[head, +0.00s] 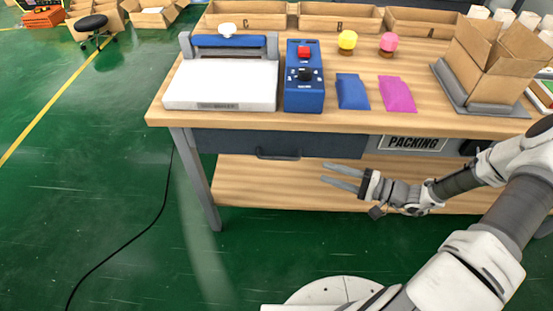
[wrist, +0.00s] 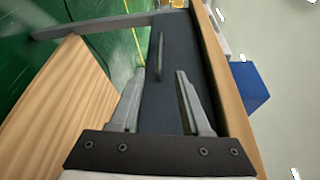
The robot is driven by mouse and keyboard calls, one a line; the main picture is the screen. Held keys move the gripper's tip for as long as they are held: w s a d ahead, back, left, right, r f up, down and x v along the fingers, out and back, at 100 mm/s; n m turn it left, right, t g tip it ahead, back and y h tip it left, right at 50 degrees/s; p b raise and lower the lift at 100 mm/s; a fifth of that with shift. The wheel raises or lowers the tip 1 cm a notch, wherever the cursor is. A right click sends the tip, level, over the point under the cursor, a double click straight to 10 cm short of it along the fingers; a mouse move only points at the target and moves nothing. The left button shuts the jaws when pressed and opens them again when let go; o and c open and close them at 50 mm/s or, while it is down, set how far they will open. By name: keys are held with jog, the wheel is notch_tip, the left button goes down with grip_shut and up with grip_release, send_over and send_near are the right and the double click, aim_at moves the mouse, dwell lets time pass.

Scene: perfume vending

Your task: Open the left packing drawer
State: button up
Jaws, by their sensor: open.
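The left packing drawer (head: 228,143) is a dark grey front under the wooden tabletop, and it looks closed. Its dark bar handle (head: 278,154) sits near the middle of the front. In the wrist view the drawer front (wrist: 172,60) runs away from me, and the handle (wrist: 160,56) shows ahead, beyond the fingertips. My gripper (head: 325,174) is open and empty, pointing left, to the right of the handle and a little lower in the head view. Both fingers show apart in the wrist view (wrist: 160,72). Nothing touches the handle.
The wooden tabletop (head: 300,121) overhangs the drawer, and a lower wooden shelf (head: 255,185) lies beneath. A grey table leg (head: 195,175) stands at left. A PACKING sign (head: 412,143) is right of the drawer. A blue control box (head: 304,90) and an open carton (head: 490,65) stand on top.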

aim_at(277, 158)
jog(key=b+x, duration=0.3)
jog(key=x, duration=1.3)
jog(key=shift+a, duration=0.15)
grip_shut()
dwell(0.7)
